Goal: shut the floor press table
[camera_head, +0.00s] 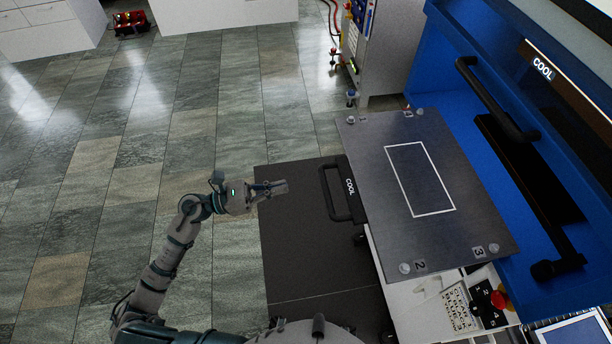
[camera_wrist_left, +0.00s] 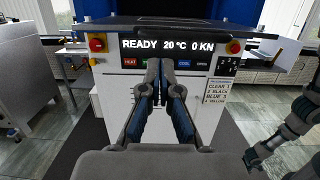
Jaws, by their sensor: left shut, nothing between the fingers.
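The floor press table is a grey metal plate (camera_head: 465,235) with a white rectangle and numbered corners. In the head view it is pulled out to the left of the blue press (camera_head: 432,65). A black handle (camera_head: 330,195) marked COOL is on its left edge. My left gripper (camera_head: 283,187) is shut and empty, a short way left of the handle, with a gap between. In the left wrist view the shut fingers (camera_wrist_left: 160,68) point at the press front (camera_wrist_left: 205,105), below the dark table edge (camera_wrist_left: 180,28). My right gripper cannot be made out.
A black bar handle (camera_head: 497,98) is on the press's blue upper body. A red button (camera_head: 502,300) and keypad (camera_head: 458,306) sit below the table. A dark mat (camera_head: 300,245) lies on the floor. A cabinet (camera_head: 378,50) stands behind.

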